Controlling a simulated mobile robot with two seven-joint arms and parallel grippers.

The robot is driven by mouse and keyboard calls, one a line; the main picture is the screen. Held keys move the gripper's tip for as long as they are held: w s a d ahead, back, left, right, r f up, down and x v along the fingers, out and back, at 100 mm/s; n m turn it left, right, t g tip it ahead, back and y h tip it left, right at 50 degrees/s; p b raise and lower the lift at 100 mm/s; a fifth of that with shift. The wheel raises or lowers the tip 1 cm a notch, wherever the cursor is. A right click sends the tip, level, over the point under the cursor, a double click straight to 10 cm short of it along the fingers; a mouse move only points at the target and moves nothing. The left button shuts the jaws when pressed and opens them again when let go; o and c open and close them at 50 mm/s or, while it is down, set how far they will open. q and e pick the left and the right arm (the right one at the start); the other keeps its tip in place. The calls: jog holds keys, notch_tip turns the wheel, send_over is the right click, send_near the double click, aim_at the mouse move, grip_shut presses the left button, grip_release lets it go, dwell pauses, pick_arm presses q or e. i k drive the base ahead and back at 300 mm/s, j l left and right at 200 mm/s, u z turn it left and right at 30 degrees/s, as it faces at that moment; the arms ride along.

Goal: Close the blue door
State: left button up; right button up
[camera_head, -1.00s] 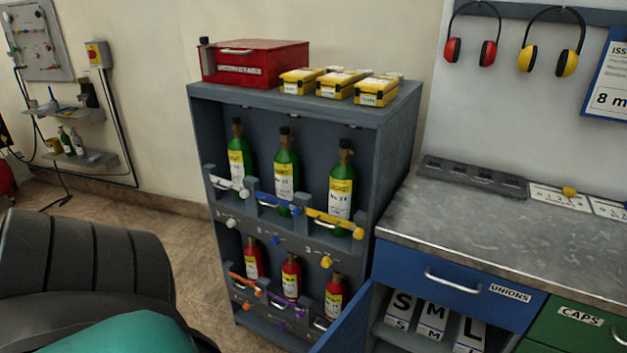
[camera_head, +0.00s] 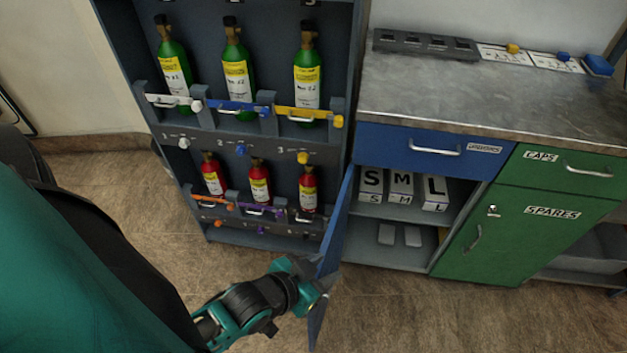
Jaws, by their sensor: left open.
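The blue door (camera_head: 338,231) stands swung open at the left side of the cabinet, seen nearly edge-on. Behind its opening, shelves show boxes marked S, M and L (camera_head: 402,187). My left gripper (camera_head: 324,284) is at the lower part of the door, close to its left face. Its jaws are open; whether a finger touches the door I cannot tell. My right gripper is not in view.
A grey rack (camera_head: 273,140) with green and red bottles stands left of the door. A blue drawer (camera_head: 425,148) is above the opening, and a shut green door (camera_head: 520,232) is to its right. The floor (camera_head: 420,310) in front is clear.

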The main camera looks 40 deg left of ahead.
aim_at(332, 246)
jog(key=k+j, duration=0.1)
jog(key=j, duration=0.3)
jog(key=k+j+z, duration=0.1)
jog(key=j, duration=0.3)
jog(key=k+j, duration=0.15)
jog(key=j, duration=0.2)
jog(key=k+j, duration=0.1)
jog(key=j, duration=0.3)
jog(key=k+z, duration=0.1)
jog(key=z, duration=0.3)
jog(key=k+z, duration=0.15)
jog(key=z, duration=0.25)
